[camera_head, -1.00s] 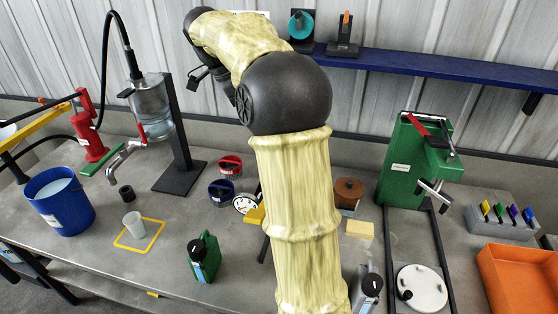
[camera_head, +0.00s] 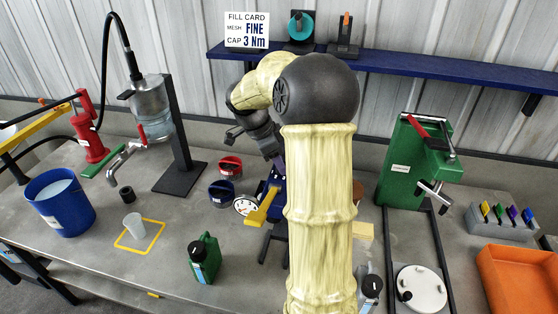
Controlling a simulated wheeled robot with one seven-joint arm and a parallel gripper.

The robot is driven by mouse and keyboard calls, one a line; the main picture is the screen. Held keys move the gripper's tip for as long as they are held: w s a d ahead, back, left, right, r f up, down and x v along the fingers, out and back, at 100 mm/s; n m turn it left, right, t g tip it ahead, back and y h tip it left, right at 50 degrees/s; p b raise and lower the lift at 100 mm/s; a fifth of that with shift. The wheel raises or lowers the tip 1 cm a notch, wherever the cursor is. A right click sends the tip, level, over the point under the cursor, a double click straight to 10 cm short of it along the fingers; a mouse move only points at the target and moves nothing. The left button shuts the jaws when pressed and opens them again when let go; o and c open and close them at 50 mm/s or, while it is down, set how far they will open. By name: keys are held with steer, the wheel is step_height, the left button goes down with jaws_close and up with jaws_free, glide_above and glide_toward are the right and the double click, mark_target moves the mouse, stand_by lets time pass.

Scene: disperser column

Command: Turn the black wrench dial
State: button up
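A yellow wrench-like handle (camera_head: 262,207) slants across a dark blue stand (camera_head: 276,186) in the middle of the bench. A round white-faced gauge (camera_head: 245,205) with a dark rim is beside its left end. I cannot pick out a black dial on the wrench; part of this fixture is hidden behind my arm. My gripper (camera_head: 272,158) hangs at the end of my bent arm, above and near the top of the blue stand. Its fingers are dark and too small to tell open from shut, and I cannot tell whether they touch anything.
A red-topped (camera_head: 230,167) and a blue-topped dark cup (camera_head: 221,192) stand left of the fixture. A green jug (camera_head: 203,259) stands in front. A green press (camera_head: 415,165) is to the right. A fill card (camera_head: 247,30) reading FINE, 3 Nm stands on the blue shelf (camera_head: 450,70).

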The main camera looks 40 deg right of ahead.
steer(key=shift+f, duration=0.3)
steer(key=c, duration=0.7)
steer(key=shift+s, duration=0.1)
